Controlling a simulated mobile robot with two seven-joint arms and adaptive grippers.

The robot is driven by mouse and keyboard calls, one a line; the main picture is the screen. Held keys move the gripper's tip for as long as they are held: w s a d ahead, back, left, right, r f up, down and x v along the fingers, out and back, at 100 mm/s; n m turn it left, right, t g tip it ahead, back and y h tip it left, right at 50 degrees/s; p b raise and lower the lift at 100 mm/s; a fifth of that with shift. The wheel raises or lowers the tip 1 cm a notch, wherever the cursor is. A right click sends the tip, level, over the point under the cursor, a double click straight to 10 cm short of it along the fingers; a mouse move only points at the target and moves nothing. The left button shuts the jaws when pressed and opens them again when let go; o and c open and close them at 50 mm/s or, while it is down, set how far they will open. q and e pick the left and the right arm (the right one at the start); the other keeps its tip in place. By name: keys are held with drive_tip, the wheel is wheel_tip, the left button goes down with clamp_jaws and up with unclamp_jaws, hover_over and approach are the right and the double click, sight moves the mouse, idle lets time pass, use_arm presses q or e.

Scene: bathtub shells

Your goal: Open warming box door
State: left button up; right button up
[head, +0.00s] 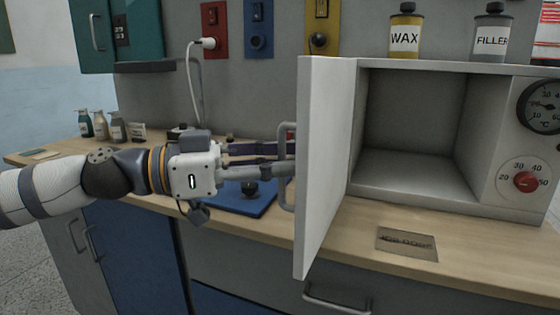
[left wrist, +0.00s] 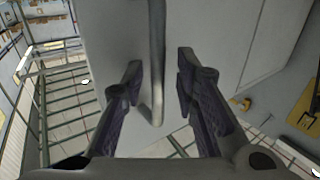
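The warming box (head: 455,68) stands on the counter at the right of the head view. Its white door (head: 318,170) is swung wide open, sticking out toward me, and its empty interior (head: 415,125) shows. The door's grey bar handle (head: 284,190) is on the door's left face; it also shows in the left wrist view (left wrist: 157,60). My left gripper (head: 290,160) is at the handle. In the left wrist view its two fingers (left wrist: 160,68) are apart, with the handle bar between them and gaps on both sides. My right gripper is not in view.
A WAX bottle (head: 404,32) and a FILLER bottle (head: 492,35) stand on the box. A red dial (head: 525,182) and a gauge (head: 543,105) are on its right. A blue mat (head: 245,197) lies behind my gripper. Small bottles (head: 100,126) stand at the left.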

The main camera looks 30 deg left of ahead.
use_arm(q)
drive_tip(key=v, duration=1.2)
